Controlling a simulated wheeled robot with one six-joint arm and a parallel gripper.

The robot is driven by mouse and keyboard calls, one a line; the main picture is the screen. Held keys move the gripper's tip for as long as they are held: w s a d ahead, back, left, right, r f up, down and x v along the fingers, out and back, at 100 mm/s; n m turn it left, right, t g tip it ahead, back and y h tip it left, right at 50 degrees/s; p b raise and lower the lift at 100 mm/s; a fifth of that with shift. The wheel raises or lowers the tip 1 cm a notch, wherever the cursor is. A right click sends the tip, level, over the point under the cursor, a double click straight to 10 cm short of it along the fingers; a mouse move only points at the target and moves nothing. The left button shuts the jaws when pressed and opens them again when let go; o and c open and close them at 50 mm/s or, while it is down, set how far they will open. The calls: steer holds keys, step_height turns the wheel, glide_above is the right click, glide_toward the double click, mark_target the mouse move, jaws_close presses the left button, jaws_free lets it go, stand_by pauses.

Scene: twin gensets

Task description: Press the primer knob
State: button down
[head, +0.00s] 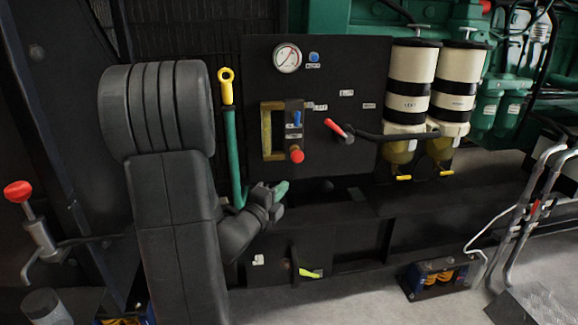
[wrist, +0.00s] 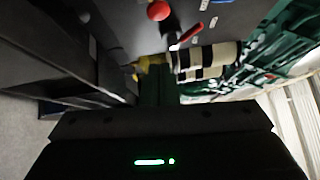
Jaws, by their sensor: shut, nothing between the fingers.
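A dark panel (head: 350,70) carries several controls, and their small labels are too blurred to read, so I cannot tell for certain which is the primer knob. A round red knob (head: 297,156) sits below a blue lever (head: 297,118); a red ball also shows at the top of the wrist view (wrist: 158,10). A round blue knob (head: 314,57) is beside the gauge. My gripper (head: 281,188) is shut and empty, with green fingertips, below the red knob in the head view and apart from it. The fingers also show in the wrist view (wrist: 156,84).
A red-handled lever (head: 336,128) projects from the panel, right of the red knob. Two white-and-black filter canisters (head: 408,85) (head: 457,80) stand further right. A yellow-topped dipstick (head: 226,85) with a green tube is left of the panel. A dark ledge (head: 340,210) lies below.

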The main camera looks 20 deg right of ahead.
mark_target(295, 158)
steer(key=shift+d, duration=0.1)
steer(key=shift+w+a+b+x, duration=0.2)
steer(key=shift+w+a+x, duration=0.15)
steer(key=shift+x, duration=1.8)
steer(key=shift+w+a+b+x, duration=0.25)
steer(key=shift+w+x, duration=0.15)
steer(key=shift+x, duration=1.7)
steer(key=shift+w+a+b+x, duration=0.25)
steer(key=shift+w+x, duration=0.1)
steer(key=shift+x, duration=1.8)
steer(key=shift+w+d+r, duration=0.1)
steer(key=shift+w+d, duration=0.05)
steer(key=shift+w, duration=0.45)
steer(key=shift+w+d+r, duration=0.1)
steer(key=shift+w, duration=0.55)
steer(key=shift+f, duration=0.1)
